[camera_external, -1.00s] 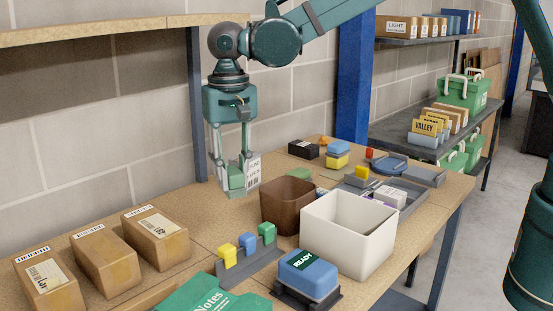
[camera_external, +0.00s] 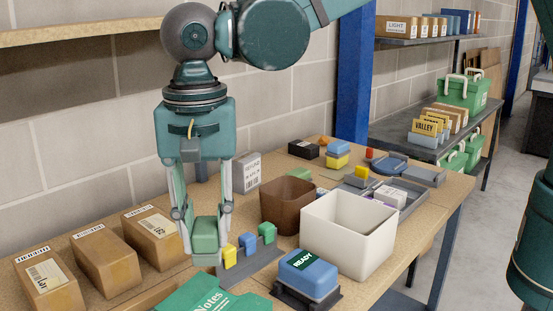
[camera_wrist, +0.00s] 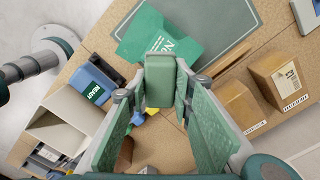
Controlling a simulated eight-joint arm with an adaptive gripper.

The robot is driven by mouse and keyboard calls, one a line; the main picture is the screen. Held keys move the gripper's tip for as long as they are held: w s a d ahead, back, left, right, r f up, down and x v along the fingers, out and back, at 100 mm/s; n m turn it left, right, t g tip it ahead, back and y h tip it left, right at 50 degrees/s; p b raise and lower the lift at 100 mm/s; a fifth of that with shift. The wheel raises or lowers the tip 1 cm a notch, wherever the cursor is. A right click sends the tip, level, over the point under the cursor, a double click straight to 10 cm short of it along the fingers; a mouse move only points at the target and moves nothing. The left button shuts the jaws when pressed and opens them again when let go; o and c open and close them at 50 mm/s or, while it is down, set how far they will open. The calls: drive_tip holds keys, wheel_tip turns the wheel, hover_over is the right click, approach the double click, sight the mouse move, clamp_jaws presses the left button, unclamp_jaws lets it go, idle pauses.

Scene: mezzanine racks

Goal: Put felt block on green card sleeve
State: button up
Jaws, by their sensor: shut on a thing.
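My gripper (camera_external: 205,238) is shut on a green felt block (camera_external: 204,232), which it holds upright between its fingertips. The block (camera_wrist: 158,82) also shows between the fingers in the wrist view. The green card sleeve (camera_external: 208,297), marked "Notes", lies on the table at the bottom of the external view, cut off by the frame edge. In the wrist view the sleeve (camera_wrist: 150,36) lies beyond the block, whose far end overlaps its near edge in the picture. The block appears above the table; its exact height is unclear.
A rack of small coloured blocks (camera_external: 252,258) stands just right of my gripper. A blue block marked "READY" (camera_external: 308,276), a white bin (camera_external: 368,245) and a brown bin (camera_external: 280,212) are farther right. Cardboard boxes (camera_external: 105,262) stand left. A grey mat (camera_wrist: 236,14) lies beside the sleeve.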

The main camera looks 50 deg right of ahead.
sight(209, 264)
drive_tip(key=shift+s+a+r, duration=0.1)
drive_tip(key=shift+s+a, duration=0.35)
drive_tip(key=shift+s, duration=0.1)
drive_tip(key=shift+f, duration=3.15)
drive_tip(key=shift+f+p, duration=0.35)
drive_tip(key=shift+f, duration=1.5)
drive_tip(key=shift+f, duration=0.2)
drive_tip(key=o, duration=0.9)
